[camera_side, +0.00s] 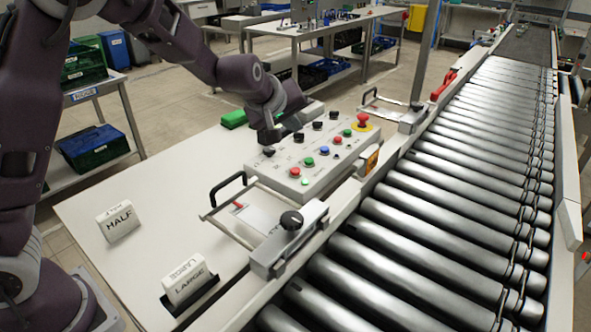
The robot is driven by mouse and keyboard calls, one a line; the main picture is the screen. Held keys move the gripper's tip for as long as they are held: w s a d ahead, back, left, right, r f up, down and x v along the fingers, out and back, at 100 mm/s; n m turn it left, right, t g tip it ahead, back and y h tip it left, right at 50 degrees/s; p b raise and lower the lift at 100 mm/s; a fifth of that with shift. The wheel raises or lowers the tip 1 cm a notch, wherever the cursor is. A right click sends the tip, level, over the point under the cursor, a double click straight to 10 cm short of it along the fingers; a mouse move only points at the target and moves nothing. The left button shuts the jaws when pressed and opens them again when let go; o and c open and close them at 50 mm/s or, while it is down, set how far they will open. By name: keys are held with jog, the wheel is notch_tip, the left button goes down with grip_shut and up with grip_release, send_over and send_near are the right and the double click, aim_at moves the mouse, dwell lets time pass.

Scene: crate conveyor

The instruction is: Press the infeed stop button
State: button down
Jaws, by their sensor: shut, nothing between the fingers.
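A light grey control box (325,172) stands on the white table beside the conveyor. Its sloped top carries red, green and blue buttons and a row of black knobs. One red button (295,171) is near the front left end, beside a green button (305,181). Another red button (324,150) is near the middle. The labels are too small to read, so I cannot tell which is the infeed stop. My gripper (269,138) is shut and empty, pointing down at the back left edge of the box, near a black knob (268,152). Whether it touches is unclear.
A red mushroom button (362,120) sits on a yellow disc at the box's far end. A clamp frame with a black handle (228,187) stands in front. Cards marked HALF (118,221) and LARGE (188,283) stand left. The roller conveyor (440,190) runs along the right.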

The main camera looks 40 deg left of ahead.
aim_at(294, 172)
jog(key=shift+f, duration=4.4)
jog(key=shift+f, duration=0.4)
jog(key=shift+s+f, duration=0.1)
jog(key=shift+f, duration=0.35)
jog(key=shift+r, duration=0.9)
